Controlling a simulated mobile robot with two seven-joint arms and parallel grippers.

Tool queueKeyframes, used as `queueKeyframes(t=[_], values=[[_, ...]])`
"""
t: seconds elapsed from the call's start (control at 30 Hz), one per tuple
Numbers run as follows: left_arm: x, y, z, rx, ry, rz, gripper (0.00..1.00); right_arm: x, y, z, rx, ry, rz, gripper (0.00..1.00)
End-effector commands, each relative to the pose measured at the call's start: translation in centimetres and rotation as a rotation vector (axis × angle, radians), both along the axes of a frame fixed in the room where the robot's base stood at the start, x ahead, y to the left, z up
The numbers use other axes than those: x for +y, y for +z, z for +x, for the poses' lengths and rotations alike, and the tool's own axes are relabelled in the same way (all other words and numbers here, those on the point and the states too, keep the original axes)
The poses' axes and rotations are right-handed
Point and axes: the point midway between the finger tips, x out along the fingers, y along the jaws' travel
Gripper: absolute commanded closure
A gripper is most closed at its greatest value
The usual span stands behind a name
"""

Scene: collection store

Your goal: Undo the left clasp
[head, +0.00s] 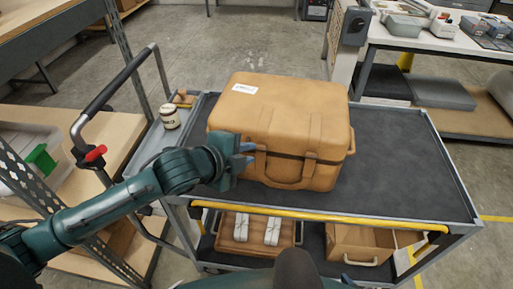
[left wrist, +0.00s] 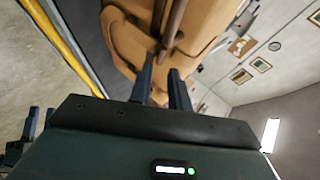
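A tan case (head: 280,108) with a closed lid stands upright on the cart's top. Its front has a left clasp (head: 261,160), a right clasp (head: 311,163) and a handle (head: 283,183) hanging low between them. My left gripper (head: 247,153) is at the front left of the case, right beside the left clasp and partly covering that area. In the left wrist view my left gripper (left wrist: 162,72) has its two fingers apart, pointing at the case (left wrist: 122,42) close to its dark seam. Whether a finger touches the clasp cannot be told.
The dark cart top (head: 395,165) is clear right of the case. A yellow bar (head: 330,214) runs along the cart's front edge. A small jar (head: 170,117) stands at the left end, near the push handle (head: 115,85). Brown boxes (head: 365,245) lie on the lower shelf.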

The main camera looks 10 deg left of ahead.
Motion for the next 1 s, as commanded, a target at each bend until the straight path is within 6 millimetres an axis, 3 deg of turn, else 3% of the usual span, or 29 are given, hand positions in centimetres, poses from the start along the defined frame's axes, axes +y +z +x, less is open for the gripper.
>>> queueKeyframes(t=[0.1, 0.3, 0.67, 0.9, 1.0], values=[[-1.0, -1.0, 1.6, 0.001, 0.002, -0.002, 0.81, 0.0, -0.1, -0.1, 0.006, 0.001, -0.002, 0.64], [-1.8, -2.0, 3.1, 0.000, 0.001, -0.001, 0.81, 0.0, 0.2, 0.1, 0.001, 0.002, -0.003, 0.64], [-2.0, -2.3, 3.3, 0.000, 0.001, -0.001, 0.81, 0.0, 0.3, 0.2, -0.002, 0.003, -0.005, 0.64], [-2.0, -2.3, 3.3, 0.000, 0.001, -0.001, 1.00, -0.1, 0.3, 0.2, -0.003, 0.005, -0.007, 0.64], [-2.0, -2.3, 3.3, 0.000, 0.001, -0.001, 1.00, -0.1, 0.3, 0.3, -0.004, 0.005, -0.007, 0.64]])
